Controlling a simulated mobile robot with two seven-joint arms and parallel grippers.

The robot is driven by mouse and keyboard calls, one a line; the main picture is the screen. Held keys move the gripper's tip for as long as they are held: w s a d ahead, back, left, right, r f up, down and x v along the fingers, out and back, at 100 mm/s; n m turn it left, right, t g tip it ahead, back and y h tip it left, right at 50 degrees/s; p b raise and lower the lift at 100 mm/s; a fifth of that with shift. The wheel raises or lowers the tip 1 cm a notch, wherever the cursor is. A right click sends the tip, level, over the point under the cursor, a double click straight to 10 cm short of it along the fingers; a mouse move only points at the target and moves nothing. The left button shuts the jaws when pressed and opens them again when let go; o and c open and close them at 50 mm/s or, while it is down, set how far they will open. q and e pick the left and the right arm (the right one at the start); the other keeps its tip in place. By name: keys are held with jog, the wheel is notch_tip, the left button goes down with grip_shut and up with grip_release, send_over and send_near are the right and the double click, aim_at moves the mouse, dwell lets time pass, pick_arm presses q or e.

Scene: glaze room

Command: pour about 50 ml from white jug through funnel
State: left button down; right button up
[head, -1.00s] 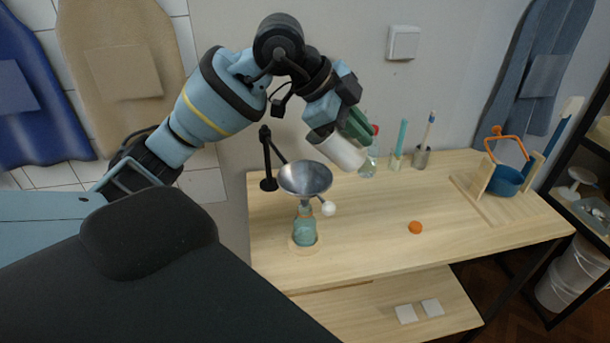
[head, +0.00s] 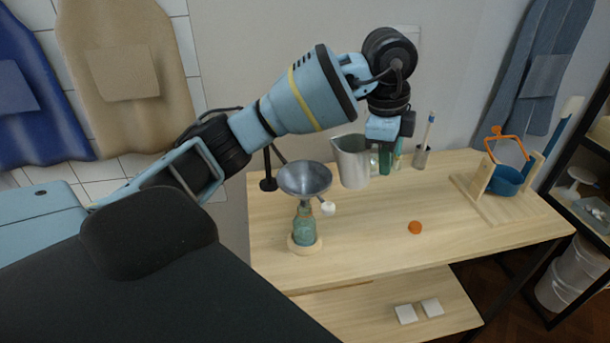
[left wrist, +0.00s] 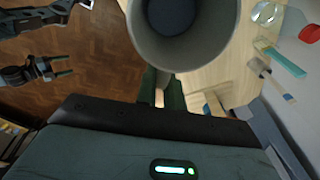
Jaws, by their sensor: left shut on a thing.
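My left gripper (head: 386,158) is shut on the pale jug (head: 352,165). The jug is upright, right of the funnel and above the table. In the left wrist view I look into the jug's mouth (left wrist: 140,35); a dark grey-blue surface shows inside, but I cannot tell how much liquid it is. The metal funnel (head: 305,179) sits above a small blue-green bottle (head: 304,228), which stands in a round wooden base (head: 291,245). The bottle's fill level is unclear. My right gripper (left wrist: 65,66) shows in the left wrist view, empty with its fingers apart.
A black stand (head: 268,183) is behind the funnel, and a white knob (head: 328,208) is beside it. An orange piece (head: 415,228) lies on the table (head: 370,240). The front middle is clear.

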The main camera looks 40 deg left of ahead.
pick_arm(q)
notch_tip(320, 180, down, 6)
jog(key=g+y, duration=0.1)
jog(key=shift+w+d+f, duration=0.2)
jog(key=shift+w+d, duration=0.15)
jog(key=shift+w, duration=0.1)
dwell(2.4)
